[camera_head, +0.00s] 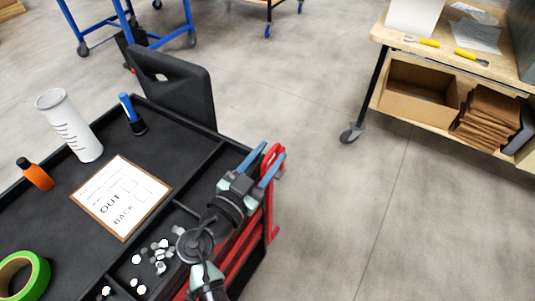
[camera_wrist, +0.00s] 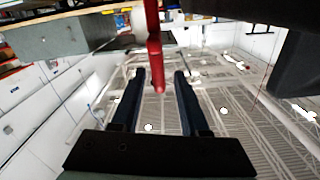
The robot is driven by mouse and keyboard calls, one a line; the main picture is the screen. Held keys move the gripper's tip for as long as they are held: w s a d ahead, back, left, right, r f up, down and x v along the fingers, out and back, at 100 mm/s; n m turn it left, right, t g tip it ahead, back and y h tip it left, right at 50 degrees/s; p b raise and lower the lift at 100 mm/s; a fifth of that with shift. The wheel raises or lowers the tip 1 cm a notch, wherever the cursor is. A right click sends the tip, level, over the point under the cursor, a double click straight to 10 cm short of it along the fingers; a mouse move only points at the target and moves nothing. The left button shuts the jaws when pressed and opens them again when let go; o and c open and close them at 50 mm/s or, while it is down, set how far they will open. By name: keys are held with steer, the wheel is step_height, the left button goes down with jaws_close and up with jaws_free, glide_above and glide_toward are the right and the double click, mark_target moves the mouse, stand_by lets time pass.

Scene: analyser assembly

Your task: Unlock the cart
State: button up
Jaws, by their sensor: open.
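The black cart (camera_head: 185,140) fills the lower left of the head view. A red metal frame with a looped top (camera_head: 269,231) stands along its right edge. I cannot tell which part of it is the lock. My gripper (camera_head: 273,151) is open over that edge, its two blue fingers on either side of the red loop's top. In the wrist view a red bar (camera_wrist: 155,50) hangs down between and beyond the two dark fingertips (camera_wrist: 160,72). I cannot tell whether the fingers touch it. My arm hides part of the red frame.
The cart's tray holds a clipboard (camera_head: 121,197), a white cylinder (camera_head: 72,128), an orange bottle (camera_head: 36,174), a blue-topped item (camera_head: 131,113), green tape (camera_head: 41,278) and small pale pieces (camera_head: 160,256). A wooden workbench (camera_head: 445,50) stands upper right. The floor (camera_head: 345,200) between is clear.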

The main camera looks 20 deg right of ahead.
jaws_close()
stand_by(1.4)
